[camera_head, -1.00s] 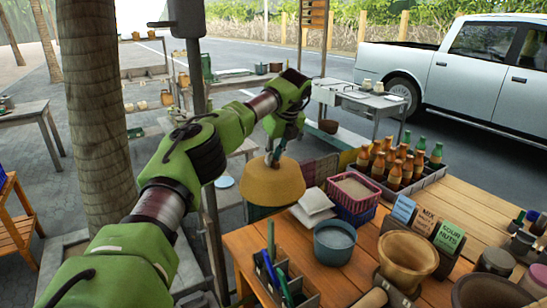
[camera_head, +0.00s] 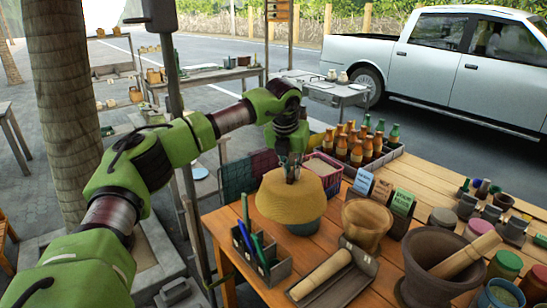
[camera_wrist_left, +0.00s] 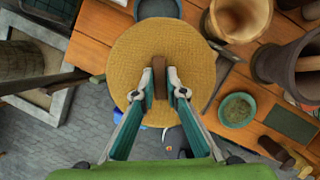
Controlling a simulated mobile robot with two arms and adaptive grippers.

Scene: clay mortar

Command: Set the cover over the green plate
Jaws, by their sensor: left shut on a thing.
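The cover (camera_head: 290,197) is a yellow woven dome with a brown grip on top. My left gripper (camera_head: 292,165) is shut on that grip and holds the cover level above the left part of the wooden table. In the left wrist view the cover (camera_wrist_left: 185,60) fills the middle, with its grip between the fingers of the gripper (camera_wrist_left: 160,85). A green plate (camera_wrist_left: 238,110) with greenish contents shows right of the cover there, apart from it and uncovered. I cannot make the plate out surely in the head view. My right gripper is not in view.
A blue bowl (camera_head: 305,229) is partly hidden below the cover. A pen holder (camera_head: 262,262), a board with a pestle (camera_head: 322,275), a clay mortar (camera_head: 368,224) and a dark mortar (camera_head: 437,268) crowd the table. Bottles (camera_head: 365,148) stand behind.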

